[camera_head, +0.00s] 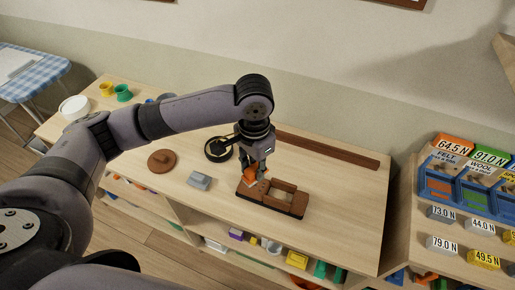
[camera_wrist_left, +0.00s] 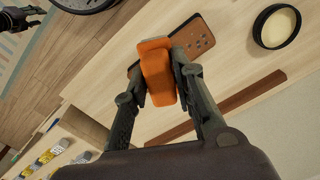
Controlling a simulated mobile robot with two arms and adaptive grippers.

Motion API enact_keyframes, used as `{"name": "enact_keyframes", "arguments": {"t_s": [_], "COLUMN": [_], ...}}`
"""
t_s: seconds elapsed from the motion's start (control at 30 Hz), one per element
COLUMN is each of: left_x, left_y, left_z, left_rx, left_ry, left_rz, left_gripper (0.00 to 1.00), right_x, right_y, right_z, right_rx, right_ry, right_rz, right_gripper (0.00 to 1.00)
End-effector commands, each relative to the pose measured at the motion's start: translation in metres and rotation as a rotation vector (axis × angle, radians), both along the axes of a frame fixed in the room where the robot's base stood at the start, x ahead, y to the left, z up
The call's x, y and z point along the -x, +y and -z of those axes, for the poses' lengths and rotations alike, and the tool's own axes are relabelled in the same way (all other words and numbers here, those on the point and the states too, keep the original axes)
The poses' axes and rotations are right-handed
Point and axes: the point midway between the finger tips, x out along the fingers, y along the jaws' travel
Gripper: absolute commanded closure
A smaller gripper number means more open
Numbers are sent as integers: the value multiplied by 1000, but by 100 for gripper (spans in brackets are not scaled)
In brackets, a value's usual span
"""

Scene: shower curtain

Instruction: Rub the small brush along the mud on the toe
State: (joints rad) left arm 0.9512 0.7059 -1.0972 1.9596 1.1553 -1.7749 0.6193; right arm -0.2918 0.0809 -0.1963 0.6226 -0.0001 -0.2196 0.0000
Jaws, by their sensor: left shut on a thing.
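My left gripper (camera_head: 257,168) is shut on a small orange brush (camera_head: 249,175), over the left end of a brown shoe (camera_head: 285,202) with a dark sole. The shoe lies on the wooden bench top. In the left wrist view the brush (camera_wrist_left: 158,72) sits between the fingertips of my left gripper (camera_wrist_left: 160,85), and part of the shoe (camera_wrist_left: 195,36) with small dark holes shows behind it. I cannot tell whether the brush touches the shoe. No mud can be made out. A dark mechanism at the top left of the wrist view looks like my right gripper (camera_wrist_left: 20,18).
A black round tin with cream contents (camera_head: 217,149), a brown disc (camera_head: 161,160) and a grey block (camera_head: 199,182) lie left of the shoe. A long brown bar (camera_head: 330,150) lies along the back. The bench top right of the shoe is clear. Labelled weights (camera_head: 441,244) stand far right.

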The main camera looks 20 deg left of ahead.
Motion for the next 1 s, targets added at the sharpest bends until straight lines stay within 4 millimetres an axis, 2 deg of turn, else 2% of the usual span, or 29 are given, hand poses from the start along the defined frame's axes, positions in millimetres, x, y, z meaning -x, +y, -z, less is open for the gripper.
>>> {"name": "enact_keyframes", "arguments": {"t_s": [0.03, 0.3, 0.6, 0.8, 1.0], "left_x": [-10, -51, -71, -75, -75], "left_y": [-5, -15, -14, -13, -13], "left_z": [-1, 39, 79, 90, 91], "left_rx": [1, 0, 0, 0, 0], "left_ry": [5, 5, 2, -1, -1], "left_rz": [78, 568, 1006, 1118, 1129], "left_gripper": [100, 100, 100, 100, 100], "right_x": [2, 13, 15, 11, 8], "right_y": [5, 9, 1, -2, -2], "right_z": [-15, -51, -78, -82, -81], "right_rx": [-6, -11, 0, 3, 2], "right_ry": [2, 17, 20, 15, 12], "right_rz": [0, -2, -5, -5, -4], "right_gripper": [60, 60, 60, 60, 60]}}
